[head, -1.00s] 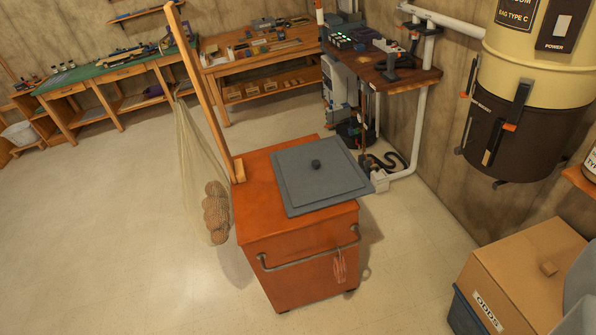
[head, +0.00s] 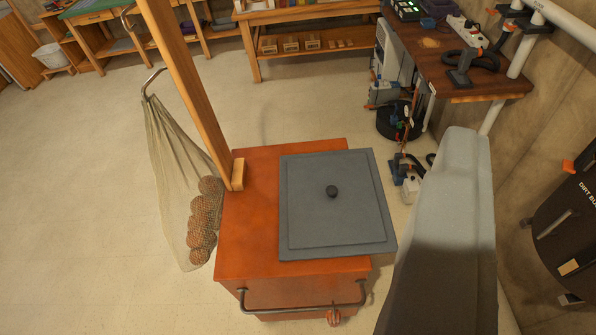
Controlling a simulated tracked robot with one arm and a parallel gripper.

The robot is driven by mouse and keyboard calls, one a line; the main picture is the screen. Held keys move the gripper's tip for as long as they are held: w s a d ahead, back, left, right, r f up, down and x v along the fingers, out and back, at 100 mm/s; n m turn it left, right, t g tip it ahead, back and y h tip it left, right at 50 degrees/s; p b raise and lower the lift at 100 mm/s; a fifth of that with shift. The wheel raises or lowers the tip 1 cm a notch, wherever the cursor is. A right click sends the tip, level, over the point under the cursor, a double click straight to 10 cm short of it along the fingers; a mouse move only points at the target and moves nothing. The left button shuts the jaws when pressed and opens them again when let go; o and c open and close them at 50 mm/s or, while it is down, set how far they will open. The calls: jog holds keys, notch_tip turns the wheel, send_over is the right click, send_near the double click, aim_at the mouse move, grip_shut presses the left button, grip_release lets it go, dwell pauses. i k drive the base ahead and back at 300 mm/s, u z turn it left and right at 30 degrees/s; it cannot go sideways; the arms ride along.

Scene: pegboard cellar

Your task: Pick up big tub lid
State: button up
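The big tub lid (head: 335,222) is a flat grey square with a raised inner panel and a small dark round knob in its middle. It lies flat on top of an orange cart (head: 250,235), towards the right side, and overhangs the cart's right edge. Nothing touches its top. A grey, rounded part of my arm enters from the bottom right, beside the lid in the picture. Its distance from the lid is hard to judge. No gripper fingers show.
A wooden post (head: 190,85) rises from the cart's left side, with a net of brown balls (head: 203,220) hanging beside it. A metal handle (head: 300,308) runs along the cart's front. A workbench (head: 455,60) and a dark drum (head: 575,230) stand right. Floor on the left is clear.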

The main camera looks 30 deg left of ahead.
aim_at(333, 204)
jog(key=u, duration=0.35)
jog(key=i, duration=1.25)
jog(key=u, duration=0.2)
